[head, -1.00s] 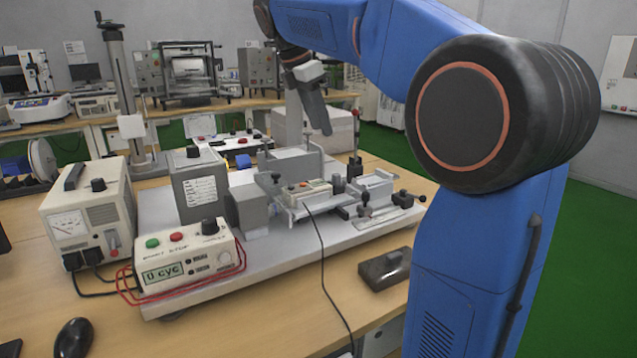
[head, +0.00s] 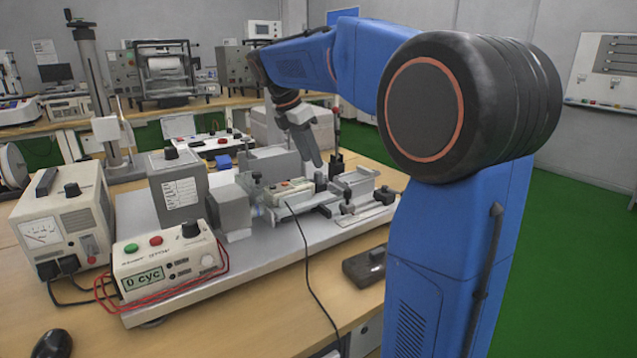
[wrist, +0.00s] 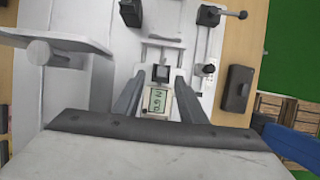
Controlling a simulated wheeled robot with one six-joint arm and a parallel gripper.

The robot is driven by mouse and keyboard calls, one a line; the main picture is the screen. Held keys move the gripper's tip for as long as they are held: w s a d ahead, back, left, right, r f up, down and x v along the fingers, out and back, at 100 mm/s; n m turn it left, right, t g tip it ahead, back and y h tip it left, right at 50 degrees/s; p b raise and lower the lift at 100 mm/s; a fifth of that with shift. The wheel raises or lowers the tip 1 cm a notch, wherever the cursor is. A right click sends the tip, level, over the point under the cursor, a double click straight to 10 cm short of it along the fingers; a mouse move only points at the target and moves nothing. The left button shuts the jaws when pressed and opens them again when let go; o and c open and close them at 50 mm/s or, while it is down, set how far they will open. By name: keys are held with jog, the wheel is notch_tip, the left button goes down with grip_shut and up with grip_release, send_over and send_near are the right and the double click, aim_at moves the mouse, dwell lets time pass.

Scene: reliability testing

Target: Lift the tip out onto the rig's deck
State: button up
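My gripper (head: 316,158) hangs above the rig's fixture in the head view, pointing down. In the wrist view its two fingers (wrist: 160,80) are apart, with nothing held between them. Below and between them show a small dark square-topped piece (wrist: 161,73) and a cream module with a greenish display (wrist: 157,100). The cream module also shows in the head view (head: 288,187), clamped in the fixture. I cannot tell for sure which small part is the tip. The rig's deck (head: 268,245) is a light grey plate, bare along its front.
A cream control box (head: 165,262) reading "0 cyc" stands at the deck's front left. A grey box (head: 180,190) stands behind it. A cable (head: 305,260) runs over the deck's front edge. A dark block (head: 365,266) lies on the bench right of the deck.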

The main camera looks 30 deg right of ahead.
aim_at(317, 172)
jog(key=shift+x, duration=2.75)
jog(key=shift+s+a, duration=0.1)
jog(key=shift+s, duration=0.1)
jog(key=shift+c, duration=0.7)
grip_shut()
